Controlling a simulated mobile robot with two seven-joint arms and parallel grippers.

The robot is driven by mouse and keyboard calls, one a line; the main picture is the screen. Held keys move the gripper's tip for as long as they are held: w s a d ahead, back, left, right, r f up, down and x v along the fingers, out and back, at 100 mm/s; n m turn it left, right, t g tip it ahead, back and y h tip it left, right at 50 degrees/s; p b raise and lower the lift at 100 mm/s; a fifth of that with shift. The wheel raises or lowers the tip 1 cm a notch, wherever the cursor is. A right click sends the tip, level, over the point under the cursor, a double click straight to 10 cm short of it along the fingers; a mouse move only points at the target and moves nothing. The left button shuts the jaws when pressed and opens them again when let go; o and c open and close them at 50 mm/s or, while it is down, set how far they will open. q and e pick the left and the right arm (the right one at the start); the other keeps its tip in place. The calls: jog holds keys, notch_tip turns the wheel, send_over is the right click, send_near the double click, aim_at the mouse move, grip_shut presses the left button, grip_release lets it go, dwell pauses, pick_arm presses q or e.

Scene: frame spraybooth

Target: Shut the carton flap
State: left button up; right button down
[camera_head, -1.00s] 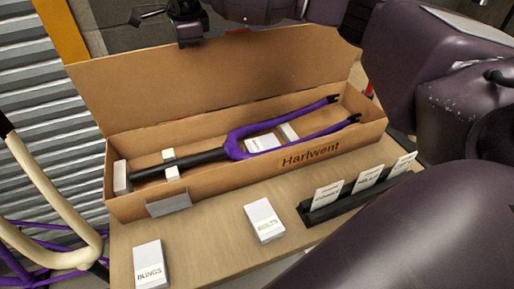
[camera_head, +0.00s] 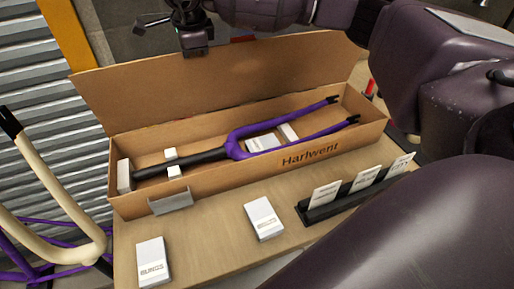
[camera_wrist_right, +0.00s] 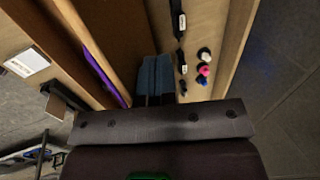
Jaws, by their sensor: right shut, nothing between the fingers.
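The long brown carton (camera_head: 240,179) lies on the bench with its wide back flap (camera_head: 230,95) standing up and leaning back, so the carton is open. A purple bicycle fork (camera_head: 290,135) with a black steerer lies inside, among small white boxes. My right gripper (camera_head: 195,48) is at the flap's top edge, left of its middle; I cannot tell from the head view if it touches. In the right wrist view its blue-grey fingers (camera_wrist_right: 155,75) are together and empty, beside brown cardboard, with the purple fork further left. My left gripper is not in view.
On the bench (camera_head: 210,245) in front stand two white boxes (camera_head: 264,218) (camera_head: 152,262) and a black card holder (camera_head: 350,192). A cream and purple bike frame (camera_head: 50,245) is at left. Small tools and coloured pieces (camera_wrist_right: 203,68) lie right of my fingers.

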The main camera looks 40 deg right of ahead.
aim_at(197, 67)
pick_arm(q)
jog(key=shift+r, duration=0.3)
pick_arm(e)
jog(key=shift+s+a+f, duration=0.1)
jog(key=shift+s, duration=0.4)
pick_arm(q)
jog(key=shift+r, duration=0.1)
pick_arm(e)
jog(key=shift+s, duration=0.1)
pick_arm(q)
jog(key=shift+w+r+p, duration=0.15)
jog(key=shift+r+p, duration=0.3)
jog(key=shift+p, duration=0.05)
pick_arm(e)
jog(key=shift+s+a+f, duration=0.15)
jog(key=shift+s, duration=0.4)
jog(key=shift+s+a+f, duration=0.15)
jog(key=shift+s, duration=0.4)
jog(key=shift+s+a+f, duration=0.1)
jog(key=shift+s, duration=0.3)
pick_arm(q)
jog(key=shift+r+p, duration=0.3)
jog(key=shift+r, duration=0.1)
pick_arm(e)
jog(key=shift+s+a+f, duration=0.2)
jog(key=shift+s, duration=0.7)
